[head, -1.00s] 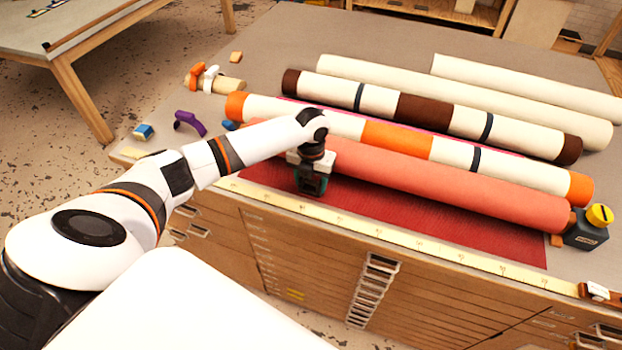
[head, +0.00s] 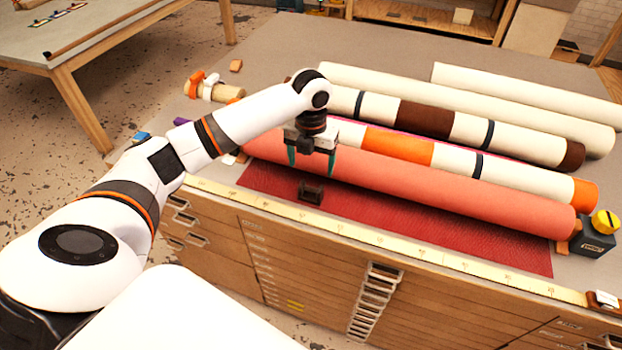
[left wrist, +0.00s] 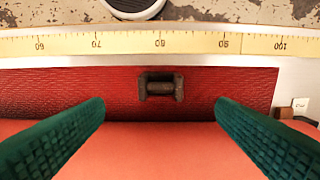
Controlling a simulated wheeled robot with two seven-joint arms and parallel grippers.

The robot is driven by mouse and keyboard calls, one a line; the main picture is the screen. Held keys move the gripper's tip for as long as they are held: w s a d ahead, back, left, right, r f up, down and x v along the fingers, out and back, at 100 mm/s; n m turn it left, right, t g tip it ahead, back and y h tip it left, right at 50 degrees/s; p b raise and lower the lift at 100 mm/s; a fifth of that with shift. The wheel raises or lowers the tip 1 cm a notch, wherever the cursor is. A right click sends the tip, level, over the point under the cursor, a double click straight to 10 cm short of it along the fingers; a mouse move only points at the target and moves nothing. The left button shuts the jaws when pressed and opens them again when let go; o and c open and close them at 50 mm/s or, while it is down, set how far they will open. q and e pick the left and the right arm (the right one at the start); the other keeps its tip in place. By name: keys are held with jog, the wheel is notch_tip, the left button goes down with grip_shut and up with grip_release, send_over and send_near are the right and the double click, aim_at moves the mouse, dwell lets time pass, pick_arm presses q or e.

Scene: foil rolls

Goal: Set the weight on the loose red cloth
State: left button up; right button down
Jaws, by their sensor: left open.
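The weight (head: 311,191), a small dark brown block with a handle-like bar, rests on the red cloth (head: 440,243), which lies flat along the table's front. In the left wrist view the weight (left wrist: 160,86) sits on the strip of cloth (left wrist: 235,88) between the tape and the salmon roll. My left gripper (head: 311,162) is open and empty, raised above the weight and apart from it. Its green fingers also show in the left wrist view (left wrist: 160,105), spread wide. My right gripper is not in view.
A salmon roll (head: 430,187) lies along the cloth's back edge, with striped and cream rolls (head: 480,95) behind. A yellow measuring tape (head: 400,245) runs along the front edge. A dark block with a yellow knob (head: 598,243) stands at the right end.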

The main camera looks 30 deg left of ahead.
pick_arm(q)
jog(key=shift+r, duration=1.3)
